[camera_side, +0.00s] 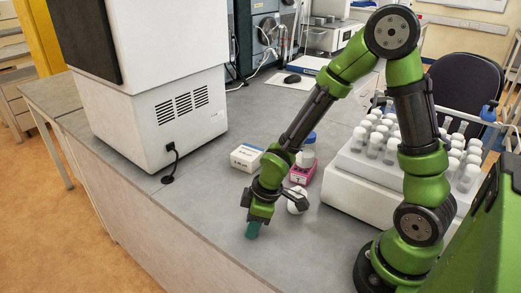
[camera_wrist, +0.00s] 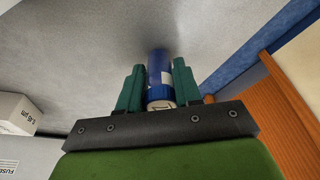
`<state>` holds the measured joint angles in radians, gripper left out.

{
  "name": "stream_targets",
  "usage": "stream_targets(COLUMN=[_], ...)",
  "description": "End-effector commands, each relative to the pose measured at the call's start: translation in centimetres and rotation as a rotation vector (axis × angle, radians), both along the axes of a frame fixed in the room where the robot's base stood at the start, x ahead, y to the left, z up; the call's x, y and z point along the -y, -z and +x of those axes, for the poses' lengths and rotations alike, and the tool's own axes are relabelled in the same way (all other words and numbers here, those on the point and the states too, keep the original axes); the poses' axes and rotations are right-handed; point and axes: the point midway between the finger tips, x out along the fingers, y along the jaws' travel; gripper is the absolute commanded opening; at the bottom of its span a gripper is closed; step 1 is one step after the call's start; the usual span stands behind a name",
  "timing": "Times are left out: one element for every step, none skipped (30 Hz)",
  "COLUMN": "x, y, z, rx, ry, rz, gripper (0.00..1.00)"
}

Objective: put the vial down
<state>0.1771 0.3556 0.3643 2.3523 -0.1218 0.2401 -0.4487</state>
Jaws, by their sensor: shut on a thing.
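The vial (camera_wrist: 160,92) is blue with a white label patch, and its pale, marked end faces the wrist camera. My gripper (camera_wrist: 158,75) is shut on it, with a teal finger pressed to each side. In the side view my gripper (camera_side: 253,229) points down, low over the grey bench near its front edge. The vial is hidden behind the fingers there. I cannot tell whether the vial touches the bench top (camera_side: 215,207).
A white rack (camera_side: 362,172) of several white-capped vials is to the right. A large white machine (camera_side: 160,95) stands left. Bench between is clear.

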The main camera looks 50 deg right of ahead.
Motion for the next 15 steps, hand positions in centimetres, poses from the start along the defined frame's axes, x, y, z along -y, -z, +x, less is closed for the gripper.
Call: stream_targets(x=[0.0, 0.01, 0.01, 0.01, 0.01, 0.01, 0.01, 0.01, 0.01, 0.01, 0.01, 0.01, 0.01, 0.01, 0.01], y=[0.19, 0.14, 0.13, 0.12, 0.12, 0.12, 0.12, 0.12, 0.12, 0.12, 0.12, 0.11, 0.11, 0.08, -0.02], z=[-0.03, -0.02, -0.01, -0.02, -0.02, -0.02, -0.01, -0.01, -0.01, -0.01, -0.01, -0.01, -0.01, -0.01, 0.01], rx=[-0.001, -0.001, -0.001, -0.001, -0.001, -0.001, -0.001, -0.001, -0.001, -0.001, -0.001, -0.001, 0.0, 0.0, 0.0], ry=[0.0, 0.001, 0.001, 0.001, 0.001, 0.001, 0.001, 0.001, 0.001, 0.001, 0.001, 0.0, 0.001, 0.001, 0.0], rz=[0.0, 0.0, 0.0, 0.0, 0.0, 0.0, 0.0, 0.0, 0.0, 0.0, 0.0, -0.001, 0.0, 0.0, 0.0], gripper=[0.04, 0.38, 0.44, 0.49, 0.54, 0.59, 0.59, 0.59, 0.59, 0.59, 0.59, 0.59, 0.59, 0.59, 0.59])
